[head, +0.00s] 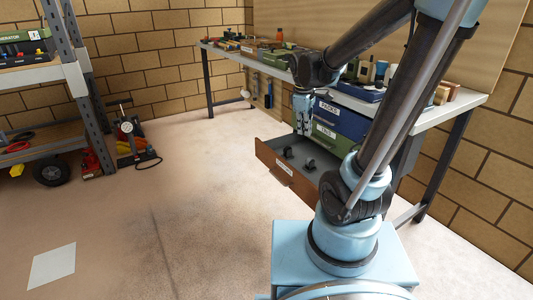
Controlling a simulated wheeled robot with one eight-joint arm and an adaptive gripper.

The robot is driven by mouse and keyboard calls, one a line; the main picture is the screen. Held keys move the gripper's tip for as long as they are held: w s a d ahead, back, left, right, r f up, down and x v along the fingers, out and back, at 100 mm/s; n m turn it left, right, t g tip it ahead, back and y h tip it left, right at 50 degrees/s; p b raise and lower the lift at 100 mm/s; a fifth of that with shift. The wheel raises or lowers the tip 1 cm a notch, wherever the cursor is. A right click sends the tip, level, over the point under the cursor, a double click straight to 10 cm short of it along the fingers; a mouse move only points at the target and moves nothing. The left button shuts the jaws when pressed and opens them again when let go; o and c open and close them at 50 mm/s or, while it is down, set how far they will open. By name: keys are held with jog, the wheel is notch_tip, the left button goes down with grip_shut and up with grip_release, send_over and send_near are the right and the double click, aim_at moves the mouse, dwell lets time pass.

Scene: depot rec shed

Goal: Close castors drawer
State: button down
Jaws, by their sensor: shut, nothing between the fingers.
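The castors drawer (283,175) is pulled out from the cabinet under the workbench. It has a brown front with a white label, too small to read surely. Several dark castors (310,164) lie inside it. My gripper (302,130) is shut and empty, pointing down. In the picture it appears just above the back part of the open drawer, before the upper drawers; its exact distance from them cannot be told. Part of the drawer's right side is hidden behind my arm.
A blue drawer (342,121) and a green drawer (325,131) sit above, looking shut. The workbench (462,101) carries tools and boxes. A shelf rack (82,98) and a pump with a gauge (128,140) stand left. The floor (190,215) before the drawer is clear.

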aim_at(266, 150)
jog(key=w+a+f+n+h, duration=0.1)
jog(key=w+a+f+n, duration=0.55)
jog(key=a, duration=0.35)
jog(key=w+a+f+n, duration=0.5)
jog(key=w+a+n, duration=0.15)
jog(key=a, duration=0.35)
jog(key=shift+m, duration=0.4)
jog(key=shift+w+d+f, duration=0.75)
jog(key=shift+d+f, duration=0.1)
jog(key=shift+f, duration=0.75)
jog(key=shift+w+d+f, duration=0.7)
jog(key=shift+d+f, duration=0.1)
jog(key=shift+f, duration=0.75)
jog(key=shift+w+d+f, duration=0.75)
jog(key=shift+d+f, duration=0.1)
jog(key=shift+f, duration=0.75)
